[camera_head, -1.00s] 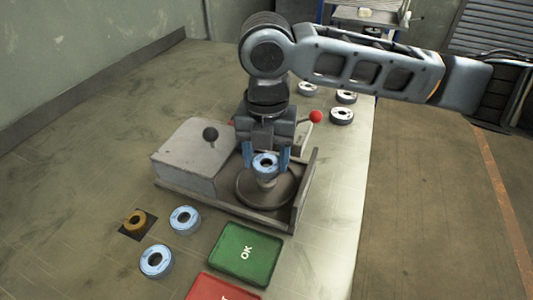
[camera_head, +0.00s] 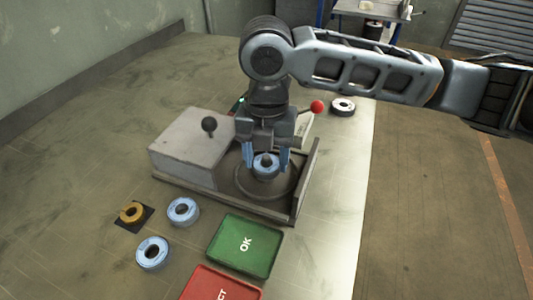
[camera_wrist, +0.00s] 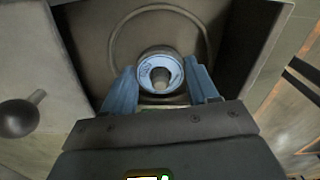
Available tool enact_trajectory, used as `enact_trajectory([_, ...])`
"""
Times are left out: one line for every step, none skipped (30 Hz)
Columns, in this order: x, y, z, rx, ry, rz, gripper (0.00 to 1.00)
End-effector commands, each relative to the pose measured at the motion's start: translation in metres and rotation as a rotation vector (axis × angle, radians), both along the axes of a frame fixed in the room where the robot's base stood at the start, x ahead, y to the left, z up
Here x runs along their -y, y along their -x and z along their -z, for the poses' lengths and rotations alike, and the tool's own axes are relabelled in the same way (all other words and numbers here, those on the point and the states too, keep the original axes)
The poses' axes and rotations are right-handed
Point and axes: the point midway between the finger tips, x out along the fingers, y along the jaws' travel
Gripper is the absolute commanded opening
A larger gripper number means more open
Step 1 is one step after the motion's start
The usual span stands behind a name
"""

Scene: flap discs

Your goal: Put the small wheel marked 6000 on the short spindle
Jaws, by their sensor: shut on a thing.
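My gripper (camera_head: 265,160) points down over the round plate (camera_head: 244,190) of the grey machine. It is shut on a small pale-blue wheel (camera_head: 266,172), with one finger on each side. In the wrist view the wheel (camera_wrist: 147,68) lies between the fingertips. The rounded tip of the spindle (camera_wrist: 160,76) shows inside its hole, so the wheel is around the spindle. The wheel sits low, close to the plate; whether it rests fully down I cannot tell. Its printed number is too small to read.
Two blue wheels (camera_head: 183,212) (camera_head: 152,253) and a brown ring (camera_head: 133,212) on a black pad lie front left. A green OK tray (camera_head: 244,245) and a red tray (camera_head: 222,285) are in front. A black knob (camera_head: 209,124) and red knob (camera_head: 317,106) stick up. Another wheel (camera_head: 343,106) lies behind.

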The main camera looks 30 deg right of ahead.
Motion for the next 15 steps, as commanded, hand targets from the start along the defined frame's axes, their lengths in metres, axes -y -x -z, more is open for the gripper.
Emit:
enact_trajectory([0.0001, 0.0001, 0.0021, 0.000, 0.000, 0.000, 0.26])
enact_trajectory([0.0000, 0.0000, 0.0025, 0.000, 0.000, 0.000, 0.26])
enact_trajectory([0.0000, 0.0000, 0.0028, 0.000, 0.000, 0.000, 0.26])
enact_trajectory([0.0001, 0.0001, 0.0028, 0.000, 0.000, 0.000, 0.26])
enact_trajectory([0.0000, 0.0000, 0.0028, 0.000, 0.000, 0.000, 0.26])
enact_trajectory([0.0000, 0.0000, 0.0026, 0.000, 0.000, 0.000, 0.26])
enact_trajectory([0.0001, 0.0001, 0.0025, 0.000, 0.000, 0.000, 0.26])
enact_trajectory([0.0000, 0.0000, 0.0025, 0.000, 0.000, 0.000, 0.26])
enact_trajectory([0.0000, 0.0000, 0.0025, 0.000, 0.000, 0.000, 0.26])
enact_trajectory([0.0000, 0.0000, 0.0025, 0.000, 0.000, 0.000, 0.26])
enact_trajectory([0.0000, 0.0000, 0.0025, 0.000, 0.000, 0.000, 0.60])
enact_trajectory([0.0000, 0.0000, 0.0024, 0.000, 0.000, 0.000, 0.64])
enact_trajectory([0.0000, 0.0000, 0.0024, 0.000, 0.000, 0.000, 0.67])
enact_trajectory([0.0000, 0.0000, 0.0024, 0.000, 0.000, 0.000, 0.70])
enact_trajectory([0.0000, 0.0000, 0.0024, 0.000, 0.000, 0.000, 0.74])
